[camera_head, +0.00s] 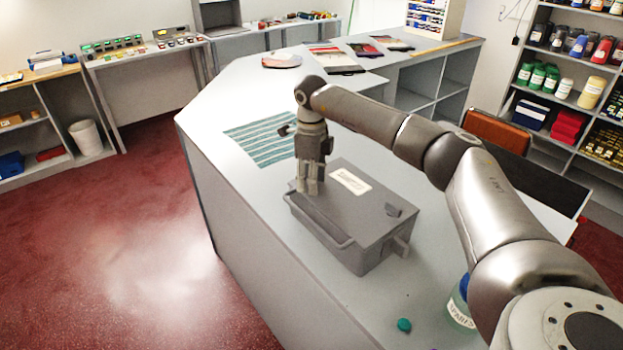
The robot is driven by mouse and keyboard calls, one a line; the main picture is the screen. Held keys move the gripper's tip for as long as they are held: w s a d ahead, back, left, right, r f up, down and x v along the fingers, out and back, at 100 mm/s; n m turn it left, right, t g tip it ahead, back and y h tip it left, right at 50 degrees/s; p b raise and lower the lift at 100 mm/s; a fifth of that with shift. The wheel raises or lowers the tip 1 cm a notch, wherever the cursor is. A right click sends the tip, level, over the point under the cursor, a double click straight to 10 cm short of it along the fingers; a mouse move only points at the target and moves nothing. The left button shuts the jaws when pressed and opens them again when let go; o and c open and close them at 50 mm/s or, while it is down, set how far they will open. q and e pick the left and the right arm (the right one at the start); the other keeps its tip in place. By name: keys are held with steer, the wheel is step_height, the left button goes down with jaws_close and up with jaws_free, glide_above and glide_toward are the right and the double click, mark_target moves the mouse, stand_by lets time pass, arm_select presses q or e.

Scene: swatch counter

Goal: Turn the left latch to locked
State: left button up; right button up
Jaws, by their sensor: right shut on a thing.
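A grey lidded box (358,226) with a white label on its lid stands on the grey counter (255,105). My left gripper is out of view.
A striped teal cloth (260,141) lies behind the box. A jar (461,305) and a loose teal cap (404,325) are at the front right. Swatch books (335,60) lie at the counter's far end. Shelves with bottles stand at the right.

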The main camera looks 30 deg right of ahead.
steer(key=m, duration=0.6)
stand_by(0.6)
steer(key=o, duration=1)
step_height(320, 180, up, 12)
stand_by(0.4)
